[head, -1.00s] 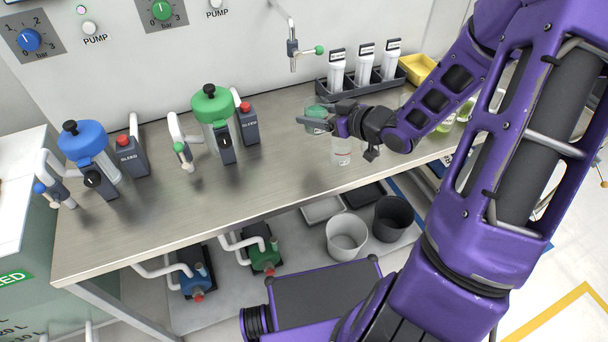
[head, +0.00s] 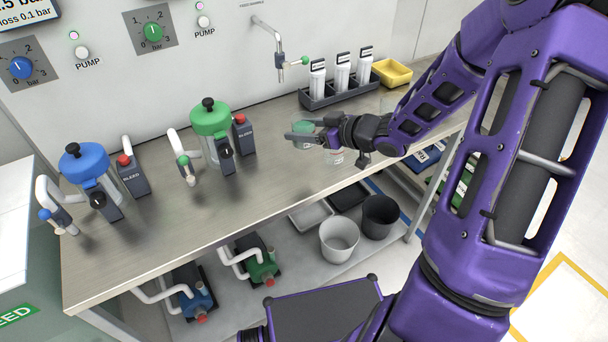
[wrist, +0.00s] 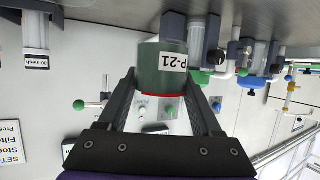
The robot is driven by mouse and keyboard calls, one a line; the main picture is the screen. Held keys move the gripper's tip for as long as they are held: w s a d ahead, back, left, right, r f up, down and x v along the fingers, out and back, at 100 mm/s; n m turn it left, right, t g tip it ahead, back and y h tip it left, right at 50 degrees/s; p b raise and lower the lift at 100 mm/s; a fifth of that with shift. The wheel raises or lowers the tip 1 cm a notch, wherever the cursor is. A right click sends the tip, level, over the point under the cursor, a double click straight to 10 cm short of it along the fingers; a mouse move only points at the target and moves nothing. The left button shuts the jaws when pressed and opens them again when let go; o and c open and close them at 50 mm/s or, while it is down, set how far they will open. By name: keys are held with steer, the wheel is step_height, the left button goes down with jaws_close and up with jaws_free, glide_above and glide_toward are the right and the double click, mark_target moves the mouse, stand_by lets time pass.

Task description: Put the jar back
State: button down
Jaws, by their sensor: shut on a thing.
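The jar (wrist: 163,68), with green contents, a white P-21 label and a red line near its rim, is between the two fingers of my gripper (wrist: 160,88) in the wrist view, which looks upside down. My gripper is shut on it. In the head view the green jar (head: 303,141) shows at the fingertips of my gripper (head: 305,131), over the right half of the bench. I cannot tell whether its base touches the bench. A clear whitish container (head: 335,158) stands just right of it, partly hidden by my gripper.
A green-topped vessel (head: 210,118) and a blue-topped vessel (head: 84,160) stand to the left. A tap (head: 281,62) hangs from the wall. The bench front (head: 235,205) is clear.

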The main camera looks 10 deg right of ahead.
step_height(320, 180, down, 10)
steer(key=b, duration=0.3)
steer(key=shift+f, duration=0.1)
steer(key=shift+c, duration=0.3)
jaws_free()
steer(key=shift+r, duration=0.25)
steer(key=p+v, duration=0.2)
steer(key=v, duration=1)
steer(key=shift+f+p, duration=0.15)
steer(key=shift+p, duration=0.15)
